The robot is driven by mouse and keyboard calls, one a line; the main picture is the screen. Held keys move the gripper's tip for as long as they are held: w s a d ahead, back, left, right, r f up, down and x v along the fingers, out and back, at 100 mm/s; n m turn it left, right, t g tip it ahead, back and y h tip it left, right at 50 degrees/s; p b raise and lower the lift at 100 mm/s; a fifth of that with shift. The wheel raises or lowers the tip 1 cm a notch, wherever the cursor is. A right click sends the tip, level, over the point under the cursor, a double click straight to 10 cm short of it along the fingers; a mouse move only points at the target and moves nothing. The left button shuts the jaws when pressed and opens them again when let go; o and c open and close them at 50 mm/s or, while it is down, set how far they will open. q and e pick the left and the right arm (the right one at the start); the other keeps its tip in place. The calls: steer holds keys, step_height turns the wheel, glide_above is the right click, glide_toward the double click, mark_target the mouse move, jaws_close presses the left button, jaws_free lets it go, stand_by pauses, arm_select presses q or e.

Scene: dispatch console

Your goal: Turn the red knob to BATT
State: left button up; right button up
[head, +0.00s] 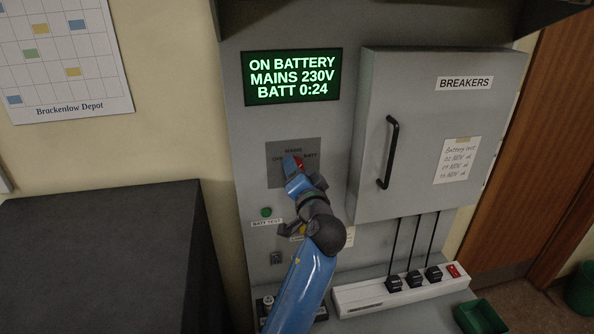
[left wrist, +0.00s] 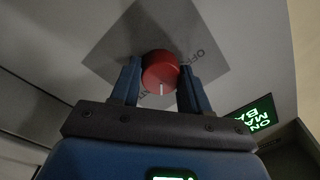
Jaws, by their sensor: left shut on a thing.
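The red knob (head: 298,162) sits on a grey square plate (head: 280,155) with OFF at left, MAINS at top and BATT at right. My left gripper (head: 292,168) is at the knob, partly covering it in the head view. In the left wrist view the knob (left wrist: 160,70) is between the two fingers of my left gripper (left wrist: 160,82), which is shut on it. The knob's white mark points down in that picture; which label it meets is hard to tell. The green display (head: 292,77) reads ON BATTERY, MAINS 230V, BATT 0:24. My right gripper is not in view.
The breaker cabinet (head: 432,130) with its black handle (head: 389,152) juts out right of the knob. A green button (head: 266,212) lies below the plate. A power strip (head: 400,289) with plugs stands lower right. A dark box (head: 100,255) is at left.

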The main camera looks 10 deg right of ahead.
arm_select(q)
steer(key=shift+m+p, duration=0.7)
steer(key=shift+m, duration=1.4)
steer(key=shift+f, duration=0.1)
steer(key=o, duration=1.1)
steer(key=shift+s, duration=0.1)
steer(key=shift+c, duration=0.2)
steer(key=shift+s, duration=0.1)
steer(key=s+b, duration=0.4)
steer(key=s, duration=0.6)
steer(key=shift+s+d+f, duration=0.2)
steer(key=shift+s, duration=0.1)
